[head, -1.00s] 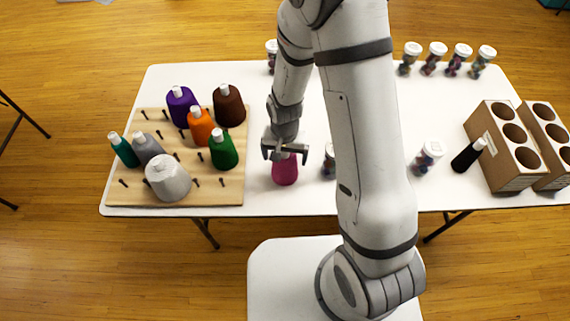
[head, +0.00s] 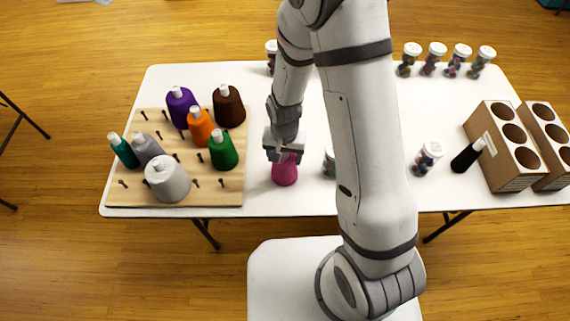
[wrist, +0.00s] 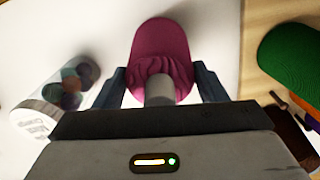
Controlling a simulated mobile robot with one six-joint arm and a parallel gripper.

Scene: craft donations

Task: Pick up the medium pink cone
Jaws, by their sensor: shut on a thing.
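The pink cone (head: 286,172) stands upright on the white table, just right of the wooden peg board. My gripper (head: 284,155) is over its upper part, with the fingers shut on it from both sides. In the wrist view the pink cone (wrist: 162,55) lies between the two dark fingers of my gripper (wrist: 162,85), and its pale tip points toward the palm. The cone's top is hidden by the gripper in the head view. It appears to be still at table height.
The peg board (head: 222,190) holds several cones, with the green cone (head: 223,150) nearest the gripper. A jar (head: 329,160) stands close on the right, partly behind my arm. A black cone (head: 467,156) and cardboard holders (head: 493,170) are at the right. Several jars line the back.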

